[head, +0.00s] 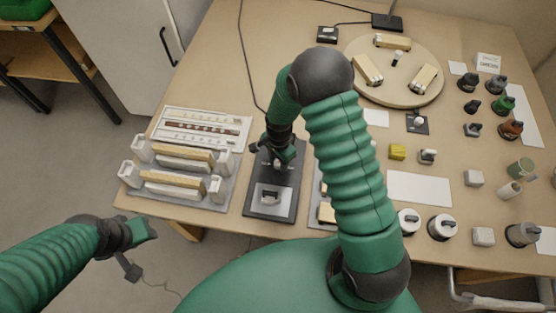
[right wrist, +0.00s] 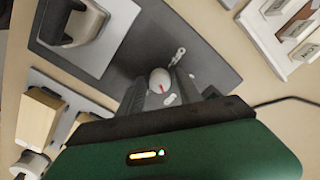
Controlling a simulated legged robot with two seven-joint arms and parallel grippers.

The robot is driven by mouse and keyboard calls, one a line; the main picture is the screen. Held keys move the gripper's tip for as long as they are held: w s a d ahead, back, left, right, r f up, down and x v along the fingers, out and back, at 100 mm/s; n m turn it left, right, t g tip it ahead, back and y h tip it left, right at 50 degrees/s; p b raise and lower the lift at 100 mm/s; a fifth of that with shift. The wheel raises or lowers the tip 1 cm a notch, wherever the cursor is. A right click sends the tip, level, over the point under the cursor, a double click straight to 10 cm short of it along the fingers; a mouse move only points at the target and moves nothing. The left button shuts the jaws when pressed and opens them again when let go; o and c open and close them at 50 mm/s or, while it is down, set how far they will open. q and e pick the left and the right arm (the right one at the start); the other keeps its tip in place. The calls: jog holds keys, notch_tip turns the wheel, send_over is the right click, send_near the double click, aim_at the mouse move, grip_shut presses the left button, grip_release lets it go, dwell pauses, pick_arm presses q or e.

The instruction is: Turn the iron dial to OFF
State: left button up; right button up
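In the head view the dark panel (head: 254,205) lies at the table's front edge, and the dial is mostly hidden by my right gripper (head: 277,160). In the right wrist view my right gripper (right wrist: 158,85) has its two dark fingers apart, one on each side of the dial. I cannot tell whether they touch it. My left gripper (head: 148,235) is off the table at lower left, away from the dial; its finger opening is unclear.
A grey block with a dark handle (head: 271,196) stands on the panel's front part. A rack with wooden bars (head: 180,165) is close on the left. A round turntable (head: 420,95) is at the back. Several knobs and small blocks fill the right side.

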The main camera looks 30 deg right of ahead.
jog(key=shift+d, duration=0.1)
grip_shut()
jog(key=shift+w+n, duration=0.1)
jog(key=shift+n, duration=0.2)
jog(key=n+p, duration=0.1)
jog(key=n, duration=0.2)
jog(key=shift+r+n, duration=0.1)
jog(key=shift+n, duration=0.2)
jog(key=n+p, duration=0.1)
jog(key=n, duration=0.5)
jog(key=shift+w+p, duration=0.1)
jog(key=shift+p, duration=0.25)
jog(key=n+p, duration=0.1)
jog(key=n, duration=0.6)
jog(key=shift+w+n, duration=0.1)
jog(key=shift+n, duration=0.2)
jog(key=n+p, duration=0.1)
jog(key=n, duration=0.5)
jog(key=shift+p, duration=0.35)
